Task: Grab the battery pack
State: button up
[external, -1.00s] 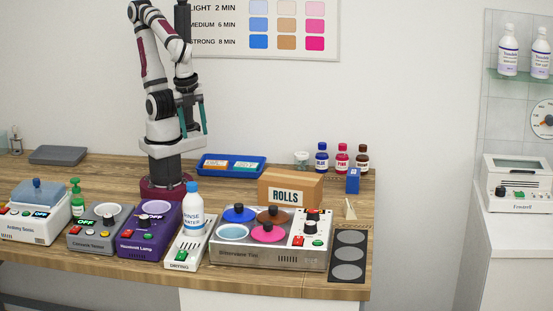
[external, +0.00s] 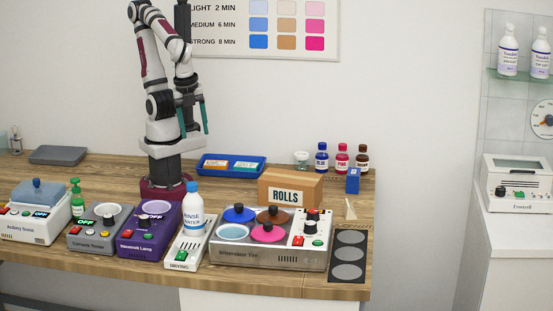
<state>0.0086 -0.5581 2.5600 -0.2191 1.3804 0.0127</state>
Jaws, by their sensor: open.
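No thing in view can be told for certain as the battery pack. A small blue box (external: 353,181) stands at the back right of the wooden bench, beside the cardboard ROLLS box; its marking is too small to read. My gripper (external: 194,128) is open and empty, with teal fingers pointing down.
The ROLLS box (external: 290,189), blue tray (external: 205,172) and several small bottles stand at the back. A rinse water bottle (external: 193,210), purple lamp unit (external: 150,232) and four-colour unit (external: 268,258) line the front. A black mat (external: 348,277) lies at the right end.

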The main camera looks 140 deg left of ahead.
jog(key=o, duration=0.5)
jog(key=w+a+r+n+t+y, duration=0.1)
jog(key=w+a+r+n+t, duration=0.1)
jog(key=w+a+t, duration=0.5)
jog(key=w+a+r+n+t+y, duration=0.15)
jog(key=w+a, duration=0.35)
jog(key=w, duration=0.6)
jog(key=n+t+y, duration=0.1)
jog(key=n+y, duration=0.1)
jog(key=n, duration=0.4)
send_near(346, 171)
jog(key=w+d+r, duration=0.1)
jog(key=d, duration=0.2)
jog(key=w+d+r, duration=0.2)
jog(key=d, duration=0.1)
jog(key=w+d+r, duration=0.2)
jog(key=d, duration=0.1)
jog(key=s+a+f+n+y, duration=0.3)
jog(key=s+a+f+n, duration=0.15)
jog(key=s, duration=0.35)
jog(key=shift+t, duration=0.35)
jog(key=x, duration=1.1)
jog(key=shift+s+f, duration=0.3)
jog(key=shift+f, duration=0.1)
jog(key=shift+x, duration=2.8)
jog(key=shift+c, duration=0.3)
